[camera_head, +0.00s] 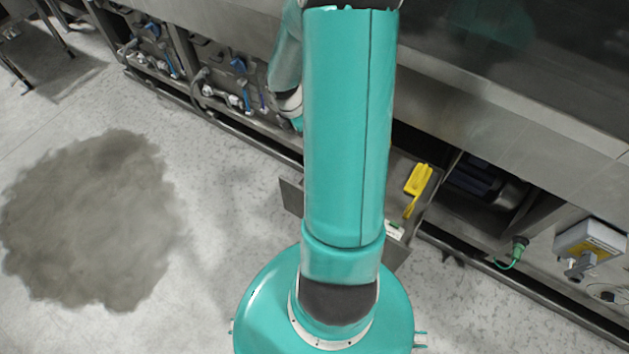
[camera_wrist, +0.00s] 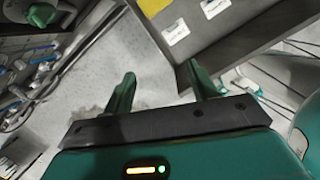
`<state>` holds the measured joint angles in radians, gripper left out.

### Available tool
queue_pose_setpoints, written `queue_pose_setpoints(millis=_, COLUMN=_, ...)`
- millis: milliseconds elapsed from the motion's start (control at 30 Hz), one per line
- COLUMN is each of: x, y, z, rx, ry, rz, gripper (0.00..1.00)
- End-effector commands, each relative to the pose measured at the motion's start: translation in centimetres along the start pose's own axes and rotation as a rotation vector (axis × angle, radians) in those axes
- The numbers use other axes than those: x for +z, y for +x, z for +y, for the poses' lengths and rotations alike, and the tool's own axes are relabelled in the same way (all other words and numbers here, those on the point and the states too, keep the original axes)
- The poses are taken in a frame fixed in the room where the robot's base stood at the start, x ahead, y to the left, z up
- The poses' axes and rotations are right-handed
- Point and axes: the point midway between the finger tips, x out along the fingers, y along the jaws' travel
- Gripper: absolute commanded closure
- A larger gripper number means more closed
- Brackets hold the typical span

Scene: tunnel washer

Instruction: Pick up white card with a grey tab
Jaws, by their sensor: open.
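My gripper (camera_wrist: 160,70) is open in the wrist view, with its two green fingers apart and nothing between them. Beyond the right finger is a grey tray with a raised edge (camera_wrist: 250,38). Two small white cards lie in it: one nearer card (camera_wrist: 175,32) and one farther card (camera_wrist: 213,7). They are too small to tell for certain which has a grey tab. In the head view, a white card with a green mark (camera_head: 394,230) shows on the tray (camera_head: 432,187), partly hidden by my arm. My gripper is mostly hidden there.
A yellow tool (camera_head: 418,180) lies in the tray; part of it shows in the wrist view (camera_wrist: 152,5). The steel washer (camera_head: 500,105) runs along the back, with pipes and valves (camera_head: 225,85) below. A grey box (camera_head: 590,240) is at right. The left floor is open, with a dark stain (camera_head: 95,220).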

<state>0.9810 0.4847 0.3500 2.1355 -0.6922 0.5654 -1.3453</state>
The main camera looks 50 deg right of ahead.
Motion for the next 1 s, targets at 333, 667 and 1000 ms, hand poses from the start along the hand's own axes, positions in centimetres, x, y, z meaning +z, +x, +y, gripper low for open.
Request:
queue_pose_setpoints(millis=333, x=2.3, y=13.6, z=-3.0, rx=0.007, ry=-0.34, rz=0.182, gripper=0.42)
queue_pose_setpoints(millis=667, x=1.6, y=17.9, z=-3.3, rx=0.027, ry=-0.402, rz=0.212, gripper=0.42)
queue_pose_setpoints(millis=1000, x=0.5, y=23.4, z=-3.4, rx=0.026, ry=-0.4, rz=0.209, gripper=0.42)
